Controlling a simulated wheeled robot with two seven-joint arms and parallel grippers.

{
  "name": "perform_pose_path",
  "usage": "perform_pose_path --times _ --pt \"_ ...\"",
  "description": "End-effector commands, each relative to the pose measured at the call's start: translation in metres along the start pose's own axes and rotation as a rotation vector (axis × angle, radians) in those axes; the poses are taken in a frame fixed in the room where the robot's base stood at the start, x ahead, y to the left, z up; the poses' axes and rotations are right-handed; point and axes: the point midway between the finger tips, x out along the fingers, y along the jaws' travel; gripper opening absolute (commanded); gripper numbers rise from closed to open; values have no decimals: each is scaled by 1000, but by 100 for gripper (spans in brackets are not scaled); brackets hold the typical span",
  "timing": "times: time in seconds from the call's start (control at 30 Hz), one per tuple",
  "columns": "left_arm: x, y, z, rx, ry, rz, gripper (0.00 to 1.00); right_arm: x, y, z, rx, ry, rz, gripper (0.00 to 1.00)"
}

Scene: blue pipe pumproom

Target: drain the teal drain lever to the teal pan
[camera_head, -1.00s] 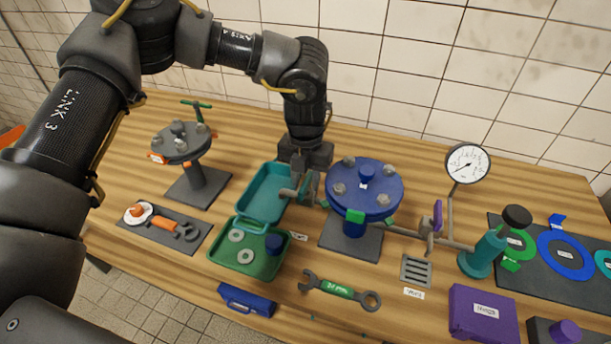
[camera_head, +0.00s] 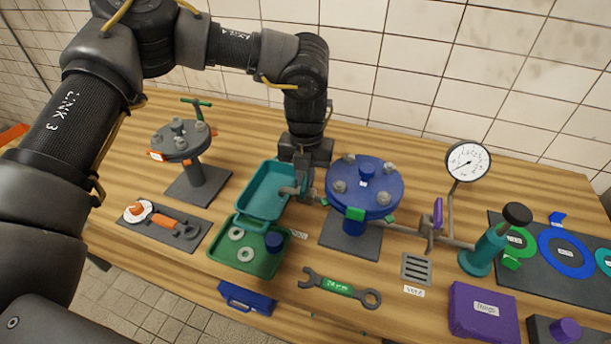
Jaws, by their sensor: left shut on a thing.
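The teal pan (camera_head: 262,205) lies on the bench left of the blue flanged vessel (camera_head: 366,186). A short grey drain spout (camera_head: 288,191) reaches from the vessel's side over the pan's right part. My left gripper (camera_head: 304,176) points down at this spout, just left of the vessel. It is shut on the teal drain lever, which is mostly hidden between and behind the fingers. I cannot make out any liquid in the pan. My right gripper is not in view.
A green tray (camera_head: 248,262) with washers and a blue piece sits in front of the pan. A green-marked wrench (camera_head: 340,289) lies at the front. A grey flange stand (camera_head: 196,178) is at left; a gauge (camera_head: 467,163) and teal pump (camera_head: 482,254) stand at right.

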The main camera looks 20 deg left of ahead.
Motion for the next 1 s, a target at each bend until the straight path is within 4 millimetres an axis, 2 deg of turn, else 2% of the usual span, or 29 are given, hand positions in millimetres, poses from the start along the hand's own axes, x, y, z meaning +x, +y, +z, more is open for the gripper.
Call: perform_pose_path --times 0.57,1.0 --pt "-1 0 1 -526 0 -2 0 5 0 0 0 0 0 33" --pt "-4 1 1 -944 -1 -1 0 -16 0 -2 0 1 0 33"
